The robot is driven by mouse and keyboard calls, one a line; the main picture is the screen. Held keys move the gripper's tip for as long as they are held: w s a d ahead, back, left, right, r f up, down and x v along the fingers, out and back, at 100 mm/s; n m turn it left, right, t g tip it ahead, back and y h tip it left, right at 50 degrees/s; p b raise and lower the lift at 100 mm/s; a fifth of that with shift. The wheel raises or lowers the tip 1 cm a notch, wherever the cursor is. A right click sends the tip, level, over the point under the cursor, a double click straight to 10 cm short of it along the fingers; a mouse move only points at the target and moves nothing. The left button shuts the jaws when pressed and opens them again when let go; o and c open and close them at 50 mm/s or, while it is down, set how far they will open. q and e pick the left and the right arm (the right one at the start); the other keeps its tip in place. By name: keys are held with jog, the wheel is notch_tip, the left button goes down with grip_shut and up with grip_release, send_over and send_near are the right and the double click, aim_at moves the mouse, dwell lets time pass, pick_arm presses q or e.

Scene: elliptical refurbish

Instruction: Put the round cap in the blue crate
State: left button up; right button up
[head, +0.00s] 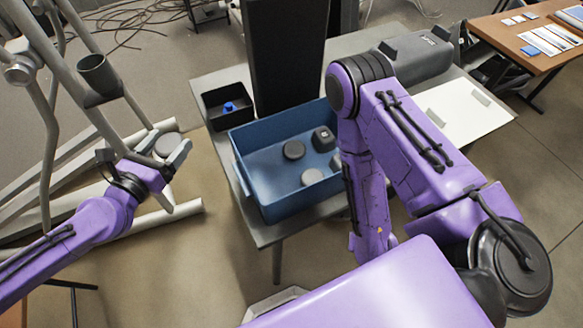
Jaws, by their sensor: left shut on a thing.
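My left gripper (167,150) is to the left of the blue crate (270,207), in front of a grey metal tube frame. It is shut on a round grey cap (168,144), which shows between its fingers. The cap and gripper are apart from the crate. The open-topped blue crate stands on a grey table and holds a dark round cap (294,150), a lighter grey round cap (312,177) and a black square-sided piece (323,138). My right arm comes down at the crate's right side and covers part of it. My right gripper is out of sight.
A small black bin (215,119) with a blue piece (228,107) stands behind the crate. A tall black panel (283,60) rises behind it. The grey tube frame (60,90) with a cup-like socket (97,74) fills the left. A white sheet (462,112) lies at the table's right.

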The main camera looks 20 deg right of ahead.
pick_arm(q)
jog(key=shift+s+d+m+g+h+b, duration=0.4)
jog(key=shift+s+d+m+g+h, duration=0.6)
jog(key=shift+d+m+g+h, duration=0.15)
jog(key=s+d+r+m+g+h+b, duration=0.25)
jog(key=s+r+m+g+b, duration=0.35)
jog(key=s+m+g, duration=0.45)
jog(key=d+f+n+g+p, duration=0.1)
jog(key=d+f, duration=1)
jog(key=d, duration=0.2)
jog(key=shift+w+f+n+g, duration=0.2)
jog(key=shift+w+n+g, duration=0.1)
jog(key=shift+n+g, duration=0.1)
jog(key=shift+d, duration=0.1)
